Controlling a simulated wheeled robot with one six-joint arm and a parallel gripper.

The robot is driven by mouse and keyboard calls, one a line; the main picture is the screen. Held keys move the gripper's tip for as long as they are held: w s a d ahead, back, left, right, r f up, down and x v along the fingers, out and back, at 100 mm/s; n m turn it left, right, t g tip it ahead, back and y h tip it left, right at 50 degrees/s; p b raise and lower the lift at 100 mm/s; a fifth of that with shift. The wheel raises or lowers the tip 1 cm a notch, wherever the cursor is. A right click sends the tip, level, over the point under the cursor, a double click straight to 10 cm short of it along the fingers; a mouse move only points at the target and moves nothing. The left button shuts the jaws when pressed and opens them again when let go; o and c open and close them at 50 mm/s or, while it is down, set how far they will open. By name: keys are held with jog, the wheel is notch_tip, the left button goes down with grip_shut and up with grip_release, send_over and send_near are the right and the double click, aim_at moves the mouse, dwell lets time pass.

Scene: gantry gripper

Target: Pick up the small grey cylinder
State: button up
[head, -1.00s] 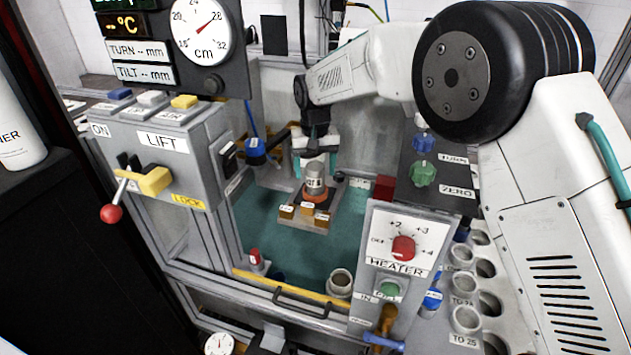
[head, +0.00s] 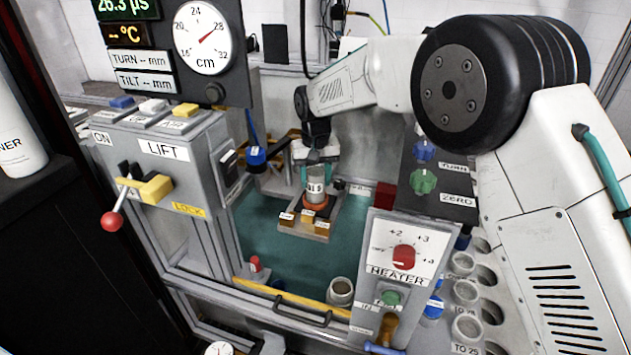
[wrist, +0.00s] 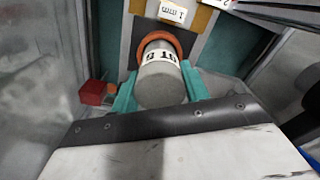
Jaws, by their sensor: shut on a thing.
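The small grey cylinder (head: 316,186) stands upright at the orange ring (head: 316,201) on a small platform inside the machine bay. It also shows in the wrist view (wrist: 160,78), with a white number label on its side. My gripper (head: 318,168) is above and behind it, and its teal fingers are shut on the cylinder. In the wrist view the fingers (wrist: 160,92) lie on both sides of the cylinder. I cannot tell whether its base is clear of the ring.
Orange-brown blocks (head: 307,217) sit at the platform's front. A grey cup (head: 341,291) and a red-capped item (head: 256,264) stand near the yellow front rail (head: 290,297). The heater panel (head: 400,260) stands at the right front. Teal floor is free around the platform.

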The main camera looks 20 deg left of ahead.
aim_at(316, 172)
jog(key=r, duration=0.3)
jog(key=shift+s+d, duration=0.15)
jog(key=shift+s, duration=0.1)
jog(key=s+d, duration=0.3)
jog(key=s, duration=0.3)
jog(key=s+d+r, duration=0.1)
jog(key=s+d, duration=0.3)
jog(key=s, duration=0.3)
jog(key=shift+s+d, duration=0.25)
jog(key=shift+d, duration=0.05)
